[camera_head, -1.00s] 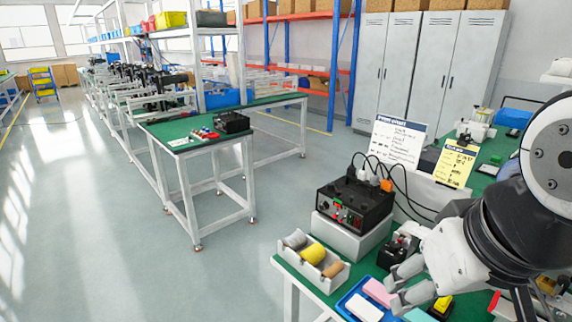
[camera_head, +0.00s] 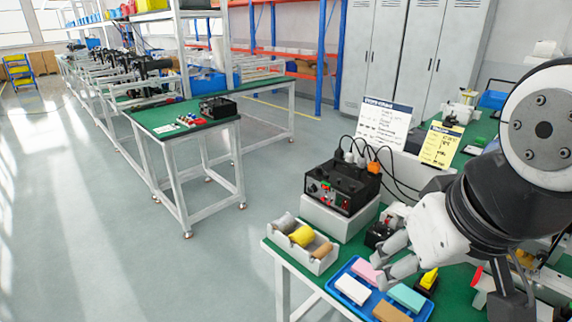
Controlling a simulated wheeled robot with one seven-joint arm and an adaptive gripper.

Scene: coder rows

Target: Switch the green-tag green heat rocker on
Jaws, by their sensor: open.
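A black control box (camera_head: 342,187) sits on a white block (camera_head: 335,217) on the green bench. Its front panel carries small red and green parts; a small green mark (camera_head: 326,189) shows there, but the rockers and tags are too small to tell apart or read. My gripper (camera_head: 380,270) is open and empty, with its fingers pointing left. In the picture it is below and to the right of the box, apart from it, over the area by the blue tray.
A white bin with spools (camera_head: 318,262) stands left of a blue tray (camera_head: 428,306) of coloured blocks. Plugs and black cables (camera_head: 372,160) rise behind the box. A white sign (camera_head: 384,124) and a yellow sign (camera_head: 440,145) stand behind. The floor at left is clear.

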